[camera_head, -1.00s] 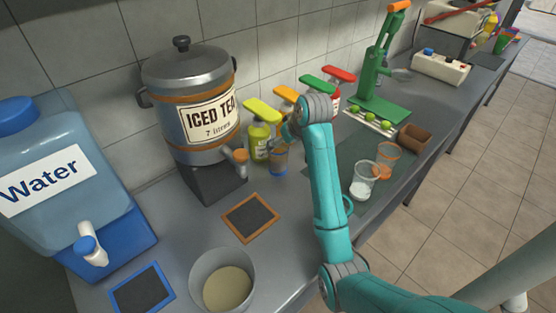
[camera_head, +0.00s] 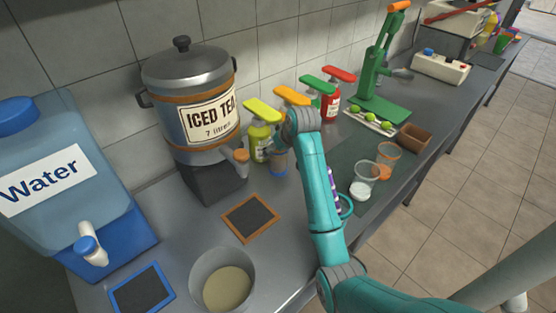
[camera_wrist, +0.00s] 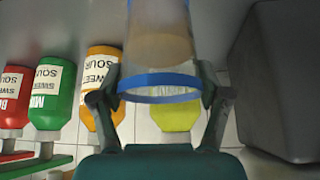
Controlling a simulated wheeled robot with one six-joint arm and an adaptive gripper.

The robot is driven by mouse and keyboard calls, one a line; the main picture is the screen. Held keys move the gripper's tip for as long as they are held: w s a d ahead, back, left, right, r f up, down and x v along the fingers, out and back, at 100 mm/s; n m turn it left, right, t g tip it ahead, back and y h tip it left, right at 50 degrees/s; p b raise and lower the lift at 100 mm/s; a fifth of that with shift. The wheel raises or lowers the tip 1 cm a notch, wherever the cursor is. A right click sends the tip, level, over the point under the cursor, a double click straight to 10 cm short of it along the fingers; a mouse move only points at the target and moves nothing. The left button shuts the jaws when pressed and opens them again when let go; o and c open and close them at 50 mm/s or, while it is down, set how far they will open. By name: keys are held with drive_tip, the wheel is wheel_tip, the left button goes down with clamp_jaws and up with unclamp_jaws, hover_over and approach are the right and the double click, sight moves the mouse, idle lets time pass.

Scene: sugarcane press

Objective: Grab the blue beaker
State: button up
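In the head view the gripper itself is hidden behind my arm.
Several syrup bottles, among them a yellow-green one (camera_head: 259,142) and a red one (camera_head: 331,105), stand close behind. The iced tea dispenser (camera_head: 190,105) is to the left. Two other cups, white-based (camera_head: 364,182) and orange-banded (camera_head: 386,160), stand right of my arm.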

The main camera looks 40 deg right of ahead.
drive_tip(key=c, duration=0.8)
drive_tip(key=shift+s+a+r, duration=0.1)
drive_tip(key=shift+r, duration=0.05)
